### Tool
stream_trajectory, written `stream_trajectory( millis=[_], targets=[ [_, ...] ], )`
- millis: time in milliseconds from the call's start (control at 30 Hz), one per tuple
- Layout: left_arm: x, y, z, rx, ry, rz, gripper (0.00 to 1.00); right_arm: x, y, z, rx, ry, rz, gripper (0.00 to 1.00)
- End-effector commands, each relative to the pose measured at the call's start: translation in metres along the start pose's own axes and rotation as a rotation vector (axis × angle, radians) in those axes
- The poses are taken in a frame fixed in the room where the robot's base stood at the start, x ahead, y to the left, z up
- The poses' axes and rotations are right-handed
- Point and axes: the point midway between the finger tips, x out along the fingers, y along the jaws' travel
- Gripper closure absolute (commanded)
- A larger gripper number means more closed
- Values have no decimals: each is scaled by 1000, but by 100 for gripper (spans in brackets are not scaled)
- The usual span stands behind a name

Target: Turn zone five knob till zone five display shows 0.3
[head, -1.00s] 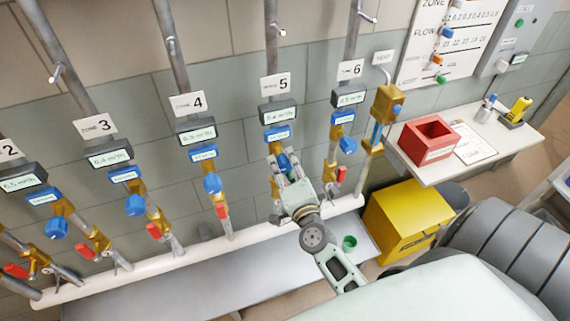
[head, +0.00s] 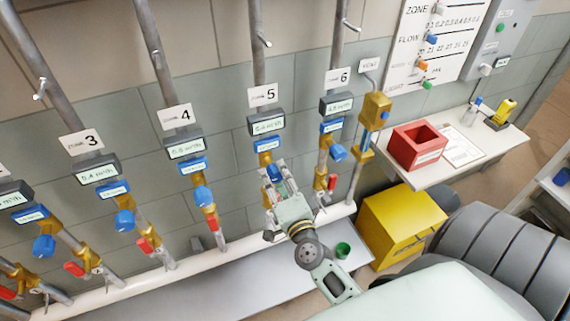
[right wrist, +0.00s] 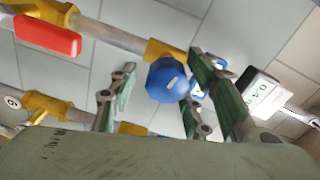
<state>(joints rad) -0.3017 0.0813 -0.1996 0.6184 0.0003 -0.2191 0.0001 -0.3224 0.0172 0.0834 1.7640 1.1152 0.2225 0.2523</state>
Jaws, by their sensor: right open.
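The zone five knob (head: 274,172) is blue and sits on the pipe under the sign marked 5. The zone five display (head: 267,124) is above it; its digits are small in the head view. In the right wrist view a display (right wrist: 263,94) seems to read 0.4. My right gripper (head: 275,184) is at the zone five knob. In the right wrist view its green-padded fingers (right wrist: 160,88) are open, with the blue knob (right wrist: 166,80) between them. I cannot tell whether any finger touches it. My left gripper is not in view.
The zone 4 knob (head: 203,196) and zone 6 knob (head: 338,152) flank the zone five pipe. A red valve handle (right wrist: 47,36) shows close by in the wrist view. A yellow box (head: 400,225) and a shelf with a red bin (head: 417,146) stand to the right.

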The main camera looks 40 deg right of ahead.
Motion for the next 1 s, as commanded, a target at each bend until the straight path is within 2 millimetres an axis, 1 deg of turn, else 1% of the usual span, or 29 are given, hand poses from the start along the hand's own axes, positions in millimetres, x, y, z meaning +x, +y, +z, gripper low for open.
stream_trajectory(
  millis=[33,300,400,500,667,1000],
  targets=[
    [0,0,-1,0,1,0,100,-11,1,0,-1,-2,3,56],
    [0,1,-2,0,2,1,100,-69,2,0,-3,-4,6,56],
    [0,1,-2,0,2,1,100,-86,2,0,-1,-3,5,56],
    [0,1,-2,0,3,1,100,-97,2,0,-1,-3,5,56],
    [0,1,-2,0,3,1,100,-106,2,0,0,-2,3,56],
    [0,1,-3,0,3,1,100,-106,2,0,0,-2,3,56]
  ],
)
